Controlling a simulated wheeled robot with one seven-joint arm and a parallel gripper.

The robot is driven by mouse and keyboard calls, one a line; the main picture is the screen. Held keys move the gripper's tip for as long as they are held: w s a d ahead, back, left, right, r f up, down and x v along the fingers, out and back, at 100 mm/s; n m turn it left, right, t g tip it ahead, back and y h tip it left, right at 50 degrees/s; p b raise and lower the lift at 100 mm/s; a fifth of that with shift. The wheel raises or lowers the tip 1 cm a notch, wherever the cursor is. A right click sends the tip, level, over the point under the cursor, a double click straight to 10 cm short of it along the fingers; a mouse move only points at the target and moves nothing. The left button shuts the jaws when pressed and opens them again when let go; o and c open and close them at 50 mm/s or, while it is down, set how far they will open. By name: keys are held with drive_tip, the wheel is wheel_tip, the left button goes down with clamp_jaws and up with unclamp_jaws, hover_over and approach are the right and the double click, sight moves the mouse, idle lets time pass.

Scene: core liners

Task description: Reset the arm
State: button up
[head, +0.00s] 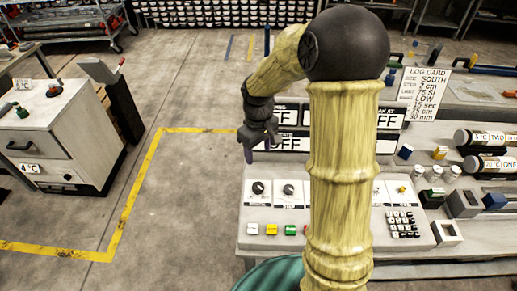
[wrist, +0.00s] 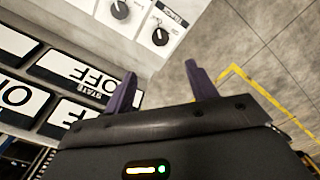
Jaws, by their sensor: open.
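My arm rises in the middle of the head view and bends over to the left. My gripper (head: 249,152) hangs at the left edge of the control console (head: 270,222), with its fingers pointing down. In the wrist view my gripper (wrist: 158,85) shows two purple fingers spread apart with nothing between them. The gripper is open and empty. Dark-framed sign panels reading OFF (head: 283,144) stand behind it and are partly hidden by my arm.
The console has knobs (head: 258,188), coloured buttons (head: 271,229) and a keypad (head: 402,224). Labelled cylinders (head: 487,138) and a log card (head: 424,93) are on the right bench. A white cabinet (head: 75,130) stands left. Yellow-lined floor (head: 180,200) between is clear.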

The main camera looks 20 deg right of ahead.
drive_tip(key=shift+r, duration=0.2)
idle(0.4)
drive_tip(key=s+r+m+t, duration=0.1)
drive_tip(key=s+m, duration=0.4)
drive_tip(key=s, duration=0.9)
drive_tip(key=shift+r+m+t, duration=0.15)
drive_tip(key=shift+m+t, duration=0.15)
drive_tip(key=shift+t, duration=0.5)
drive_tip(key=shift+a, duration=0.1)
